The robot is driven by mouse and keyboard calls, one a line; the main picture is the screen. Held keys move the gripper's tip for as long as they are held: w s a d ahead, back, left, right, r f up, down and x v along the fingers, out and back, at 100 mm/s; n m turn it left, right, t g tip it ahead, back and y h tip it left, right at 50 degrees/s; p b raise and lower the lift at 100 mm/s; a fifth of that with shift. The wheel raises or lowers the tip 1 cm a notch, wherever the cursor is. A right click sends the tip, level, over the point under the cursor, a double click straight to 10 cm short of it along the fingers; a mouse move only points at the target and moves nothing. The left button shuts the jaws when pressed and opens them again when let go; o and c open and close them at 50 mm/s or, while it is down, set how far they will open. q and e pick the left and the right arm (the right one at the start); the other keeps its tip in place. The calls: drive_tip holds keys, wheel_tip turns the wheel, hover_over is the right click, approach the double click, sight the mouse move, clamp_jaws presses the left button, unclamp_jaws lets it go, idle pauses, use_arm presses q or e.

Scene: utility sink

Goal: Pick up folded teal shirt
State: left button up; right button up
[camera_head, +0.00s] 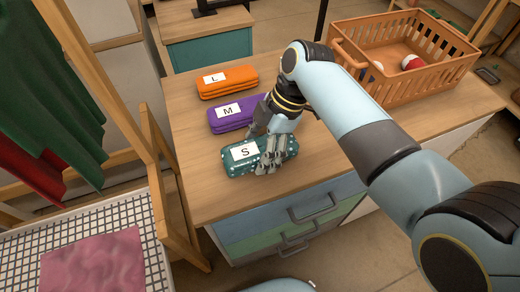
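The folded teal shirt (235,168) has a dotted pattern and a white label marked S. It lies near the front edge of the wooden counter. My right gripper (262,158) is over its right half, fingers pointing down. One finger shows at the far side and others reach over the near side. The gripper hides part of the shirt. I cannot tell whether the fingers press on it. The shirt appears to rest on the counter. My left gripper is not in view.
Behind the teal shirt lie a folded purple item (222,127) marked M and a folded orange item (240,87) marked L. An orange basket (425,90) stands at the back right. A wooden rack (155,160) and a gridded surface with pink cloth (95,265) are at left.

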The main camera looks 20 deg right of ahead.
drive_tip(key=c, duration=0.9)
